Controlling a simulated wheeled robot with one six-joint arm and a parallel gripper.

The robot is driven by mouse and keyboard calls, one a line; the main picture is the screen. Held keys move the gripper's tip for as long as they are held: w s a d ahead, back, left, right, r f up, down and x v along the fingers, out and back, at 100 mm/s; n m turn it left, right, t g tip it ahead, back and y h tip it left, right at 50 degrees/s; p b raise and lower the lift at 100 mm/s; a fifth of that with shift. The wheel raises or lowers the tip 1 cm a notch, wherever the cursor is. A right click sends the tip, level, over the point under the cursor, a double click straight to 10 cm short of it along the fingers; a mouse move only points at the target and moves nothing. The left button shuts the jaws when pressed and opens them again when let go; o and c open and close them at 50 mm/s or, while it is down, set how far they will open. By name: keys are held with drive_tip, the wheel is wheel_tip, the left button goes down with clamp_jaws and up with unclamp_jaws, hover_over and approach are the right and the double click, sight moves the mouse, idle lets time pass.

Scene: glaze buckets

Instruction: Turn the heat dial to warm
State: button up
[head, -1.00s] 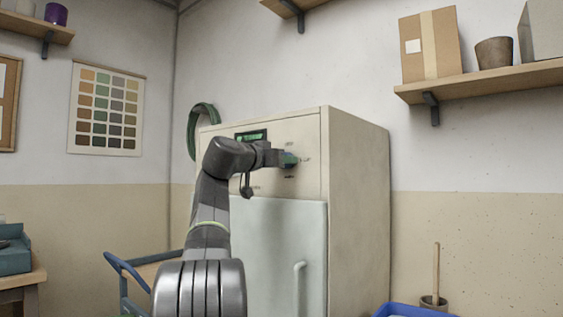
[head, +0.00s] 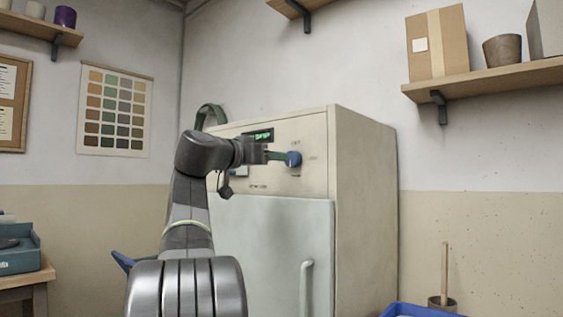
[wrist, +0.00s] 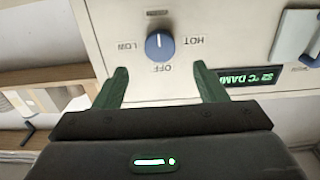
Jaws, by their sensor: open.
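The heat dial is a round blue knob (head: 294,159) on the cream cabinet's upper front panel. In the wrist view the dial (wrist: 160,47) shows whole, with LOW on its left, HOT on its right and OFF below. The label above it is too small to read. A pale pointer mark on the dial is toward that upper label. My gripper (wrist: 160,70) is open and empty, its green fingers apart from the dial and short of it. In the head view my gripper (head: 276,156) is just left of the dial.
A green-lit display (head: 259,136) is on the same panel, and a blue-grey switch (wrist: 312,50) is at the wrist view's right edge. The cabinet door (head: 270,255) below has a pale handle (head: 306,288). A blue bin (head: 415,310) stands at lower right.

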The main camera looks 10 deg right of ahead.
sight(290, 159)
drive_tip(key=v, duration=0.5)
drive_tip(key=p+x, duration=0.1)
drive_tip(key=x, duration=1.3)
drive_tip(key=shift+a, duration=0.1)
drive_tip(key=shift+s, duration=0.1)
